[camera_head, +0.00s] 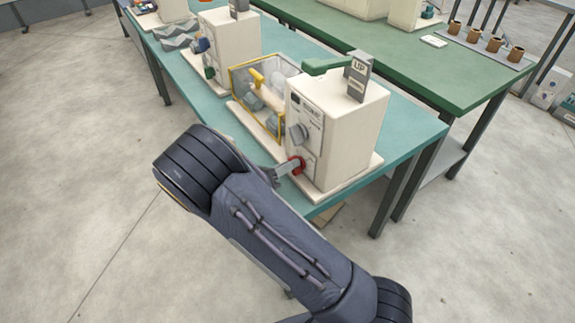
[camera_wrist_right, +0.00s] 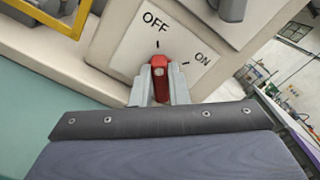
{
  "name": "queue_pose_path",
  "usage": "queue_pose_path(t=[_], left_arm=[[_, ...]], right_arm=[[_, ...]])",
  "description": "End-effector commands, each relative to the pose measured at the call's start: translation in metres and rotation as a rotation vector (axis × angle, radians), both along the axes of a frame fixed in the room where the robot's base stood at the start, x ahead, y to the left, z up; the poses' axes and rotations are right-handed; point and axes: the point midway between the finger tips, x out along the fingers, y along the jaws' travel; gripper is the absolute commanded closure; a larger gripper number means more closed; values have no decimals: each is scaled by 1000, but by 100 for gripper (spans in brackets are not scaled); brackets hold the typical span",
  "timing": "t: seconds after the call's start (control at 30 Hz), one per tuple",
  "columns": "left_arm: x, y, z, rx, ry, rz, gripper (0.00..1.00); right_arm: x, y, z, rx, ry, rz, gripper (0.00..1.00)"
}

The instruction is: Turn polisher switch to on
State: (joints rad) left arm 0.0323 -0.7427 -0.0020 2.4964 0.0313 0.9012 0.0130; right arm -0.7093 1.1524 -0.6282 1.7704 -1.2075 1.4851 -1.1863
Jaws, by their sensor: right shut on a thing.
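The polisher (camera_head: 332,125) is a cream box on the teal table, with a grey knob and a label on its front. Its red switch (camera_head: 296,165) sits low on the front panel. In the right wrist view the red switch (camera_wrist_right: 159,75) is between my right gripper's fingers (camera_wrist_right: 160,88), which are shut on it. The panel around it reads OFF at the upper left and ON at the right. The switch lies close to the mark below OFF. In the head view my right gripper (camera_head: 287,168) reaches the switch from the left. My left gripper is not in view.
A yellow-framed clear guard (camera_head: 262,92) stands just left of the polisher box. The teal table (camera_head: 415,135) holds more machines farther back. A green table (camera_head: 455,85) stands behind.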

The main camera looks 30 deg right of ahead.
Motion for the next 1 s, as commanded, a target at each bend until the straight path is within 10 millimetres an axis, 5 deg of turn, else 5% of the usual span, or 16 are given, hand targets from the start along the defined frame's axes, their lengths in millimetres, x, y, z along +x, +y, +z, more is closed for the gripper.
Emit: queue_pose_path(t=[0.37, 1.0], left_arm=[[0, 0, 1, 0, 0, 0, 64], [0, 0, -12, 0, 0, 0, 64]], right_arm=[[-1, 0, 0, 15, -179, 1, 100], [-6, 0, 0, 63, -779, 0, 100]])
